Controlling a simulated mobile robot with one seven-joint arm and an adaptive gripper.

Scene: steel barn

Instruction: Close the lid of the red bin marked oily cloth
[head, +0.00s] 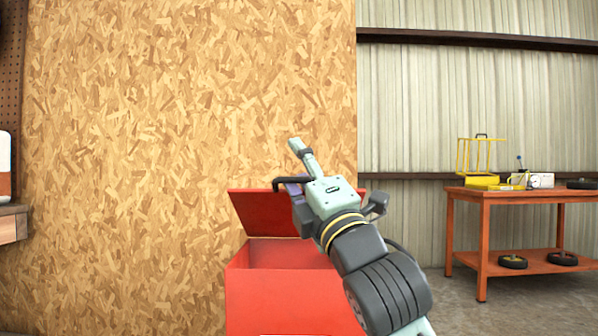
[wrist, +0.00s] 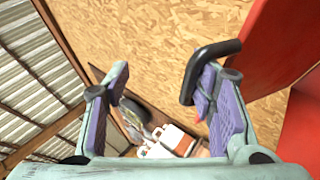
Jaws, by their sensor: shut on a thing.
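The red bin (head: 280,300) stands against the chipboard wall with its top open. Its red lid (head: 262,215) is raised at the back, leaning up toward the wall. The lid also shows at the right of the wrist view (wrist: 268,50). A black bar handle (wrist: 215,52) sticks out from the lid. In the wrist view the handle runs by the right finger, and the fingers look well apart. No marking is readable on the bin.
An orange workbench (head: 520,196) with a yellow rack and wheels stands at the right. A wooden shelf edge (head: 12,222) with a white and orange item is at the far left. The floor (head: 530,300) between bin and workbench looks clear.

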